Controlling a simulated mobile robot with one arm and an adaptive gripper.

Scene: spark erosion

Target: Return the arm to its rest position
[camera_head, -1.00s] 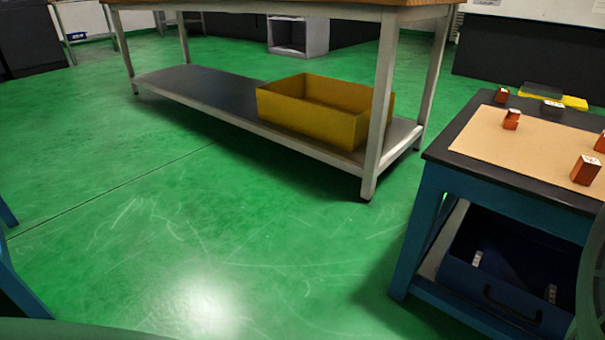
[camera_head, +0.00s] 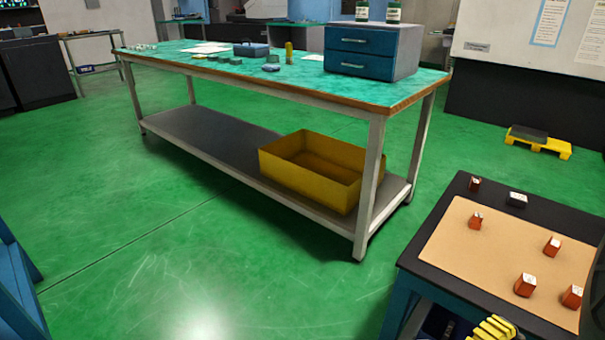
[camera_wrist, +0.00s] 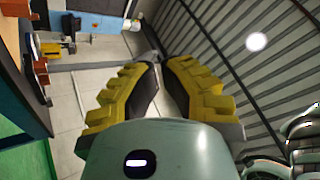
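My gripper (camera_wrist: 160,68) shows in the wrist view with its two yellow and black ridged fingers apart and nothing between them. Pale floor and wall show through the gap. In the head view, a yellow ridged part of my gripper (camera_head: 492,328) shows at the bottom right edge, in front of the near side of the small black-topped table (camera_head: 440,255). The rest of it is cut off there.
Several red-brown blocks stand on the tan board (camera_head: 465,250) on the small table. A long workbench (camera_head: 400,92) carries a blue drawer unit (camera_head: 372,50), with a yellow bin (camera_head: 310,180) on its lower shelf.

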